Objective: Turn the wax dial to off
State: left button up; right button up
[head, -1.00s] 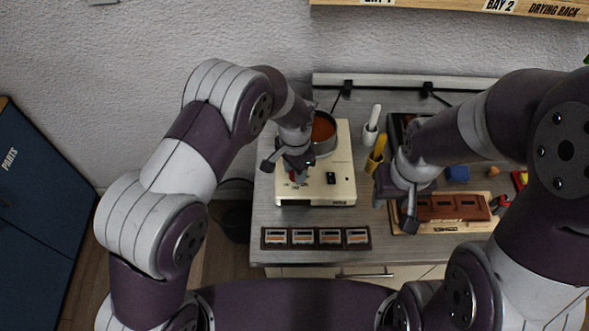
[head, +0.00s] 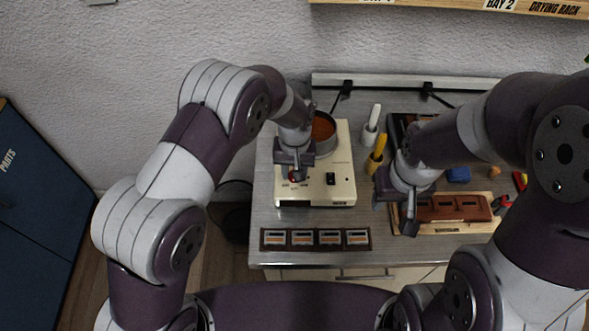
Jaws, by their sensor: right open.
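The cream wax heater (head: 335,185) stands on the grey bench, with a round pot of orange-brown wax (head: 322,128) at its back. The red wax dial (head: 293,178) is on the left part of the heater's front panel and is partly covered by my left gripper (head: 295,173). The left gripper is right at the dial, pointing down. Its fingertips are too hidden to tell whether they grip the dial, and the dial's setting is not readable. My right gripper (head: 396,213) is open and empty, to the right of the heater.
A black switch (head: 331,179) sits right of the dial. A row of small framed pieces (head: 316,239) lies in front. A brown slotted block (head: 455,208) lies at right.

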pick_arm(q)
jog(key=shift+w+d+r+n, duration=0.1)
jog(key=shift+w+r+n, duration=0.15)
jog(key=shift+n, duration=0.35)
jog(key=o, duration=0.9)
jog(key=shift+c, duration=0.2)
jog(key=shift+o, duration=0.9)
jog(key=shift+f, duration=0.15)
jog(key=shift+s, duration=0.1)
notch_tip(320, 180, up, 13)
jog(key=b, duration=0.1)
jog(key=shift+f+b, duration=0.15)
jog(key=shift+b, duration=0.25)
